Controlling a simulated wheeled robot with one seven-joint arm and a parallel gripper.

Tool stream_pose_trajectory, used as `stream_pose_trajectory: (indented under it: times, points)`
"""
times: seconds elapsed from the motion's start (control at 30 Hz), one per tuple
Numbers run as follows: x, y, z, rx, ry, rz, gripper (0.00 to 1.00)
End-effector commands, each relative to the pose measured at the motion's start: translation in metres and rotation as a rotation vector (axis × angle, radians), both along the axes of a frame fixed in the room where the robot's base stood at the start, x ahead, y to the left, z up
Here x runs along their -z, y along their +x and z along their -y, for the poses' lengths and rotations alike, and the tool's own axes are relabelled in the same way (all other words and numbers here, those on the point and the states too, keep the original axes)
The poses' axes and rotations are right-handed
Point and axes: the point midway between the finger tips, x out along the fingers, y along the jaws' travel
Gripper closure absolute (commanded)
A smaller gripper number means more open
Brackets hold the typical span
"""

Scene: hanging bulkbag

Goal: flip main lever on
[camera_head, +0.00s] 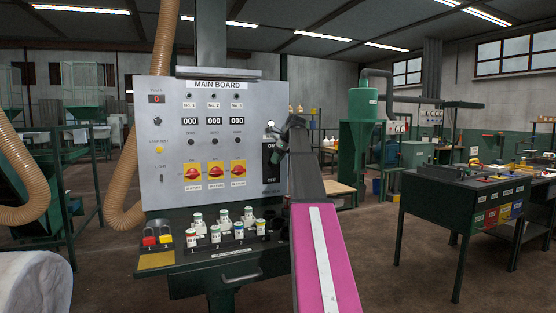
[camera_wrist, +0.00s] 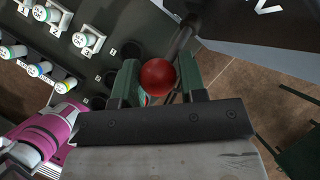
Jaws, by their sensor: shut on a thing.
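The main lever shows in the wrist view as a dark rod (camera_wrist: 181,42) ending in a red ball knob (camera_wrist: 157,77). My gripper (camera_wrist: 160,78) has its two green fingers on either side of this knob and is shut on it. In the head view my gripper (camera_head: 282,140) is at the right edge of the grey main board (camera_head: 165,120), in front of the black lever plate (camera_head: 270,168). White lettering, reading ON near the top, shows on the plate. My gripper and arm hide the lever in the head view, so its exact angle cannot be told.
The board has red rotary switches on yellow plates (camera_head: 215,171) and counters. A dark table (camera_head: 470,186) stands at right. Brown floor is open between.

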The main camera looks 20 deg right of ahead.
Motion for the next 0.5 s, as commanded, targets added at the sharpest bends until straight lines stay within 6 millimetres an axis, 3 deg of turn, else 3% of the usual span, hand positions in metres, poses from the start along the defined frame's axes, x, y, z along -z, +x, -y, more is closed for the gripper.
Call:
stream_pose_trajectory:
  times: [0.13, 0.17, 0.2, 0.5]
  points:
    - [0.0016, -0.0019, -0.0035, -0.006, 0.006, -0.007, 1.00]
    - [0.0016, -0.0019, -0.0037, -0.006, 0.006, -0.007, 0.55]
    - [0.0015, -0.0019, -0.0036, -0.006, 0.006, -0.007, 0.42]
    - [0.0002, -0.0011, -0.0014, -0.003, 0.003, -0.003, 0.39]
